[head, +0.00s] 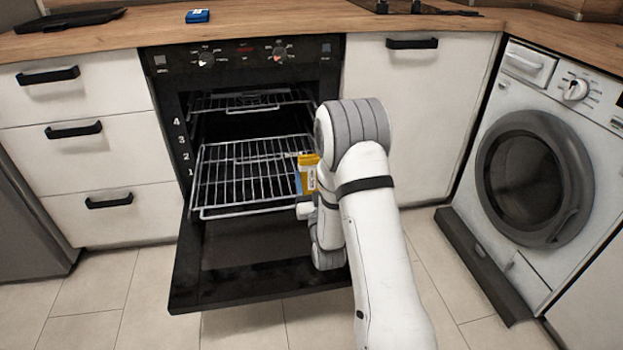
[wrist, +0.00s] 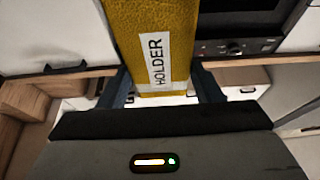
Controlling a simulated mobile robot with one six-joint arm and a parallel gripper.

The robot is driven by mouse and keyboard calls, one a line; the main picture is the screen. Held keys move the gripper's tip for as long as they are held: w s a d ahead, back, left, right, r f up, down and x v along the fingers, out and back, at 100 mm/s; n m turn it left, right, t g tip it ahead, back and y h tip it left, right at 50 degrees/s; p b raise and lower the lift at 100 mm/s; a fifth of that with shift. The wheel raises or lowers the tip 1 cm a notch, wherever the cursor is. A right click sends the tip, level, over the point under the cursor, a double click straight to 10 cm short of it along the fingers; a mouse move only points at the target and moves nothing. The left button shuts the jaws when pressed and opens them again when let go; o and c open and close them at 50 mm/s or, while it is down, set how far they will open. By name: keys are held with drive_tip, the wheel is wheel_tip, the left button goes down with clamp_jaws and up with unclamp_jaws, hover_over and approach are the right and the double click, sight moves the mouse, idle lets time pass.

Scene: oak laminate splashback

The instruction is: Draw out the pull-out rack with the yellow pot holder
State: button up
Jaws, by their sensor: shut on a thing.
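The yellow pot holder (head: 307,174) shows at the right side of the lower wire rack, left of my arm. In the wrist view the pot holder (wrist: 152,35), with a white "HOLDER" label, fills the space between my jaws. My gripper (wrist: 162,88) is shut on it. In the head view the gripper is mostly hidden by my arm. The lower rack (head: 237,187) juts out of the oven over the open door. I cannot tell whether the pot holder touches the rack. The rack is not clearly visible in the wrist view.
The black oven door (head: 245,285) hangs open, low above the tiled floor. An upper rack (head: 248,98) sits inside the oven. White drawers (head: 95,160) stand left, a white cupboard (head: 420,120) right, and a washing machine (head: 540,180) farther right. A blue item (head: 197,16) lies on the worktop.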

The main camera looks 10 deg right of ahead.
drive_tip(key=s+r+b, duration=0.1)
drive_tip(key=s+r, duration=0.1)
drive_tip(key=s, duration=0.6)
drive_tip(key=shift+s+r+b, duration=0.25)
drive_tip(key=shift+s+b, duration=0.05)
drive_tip(key=shift+w, duration=0.1)
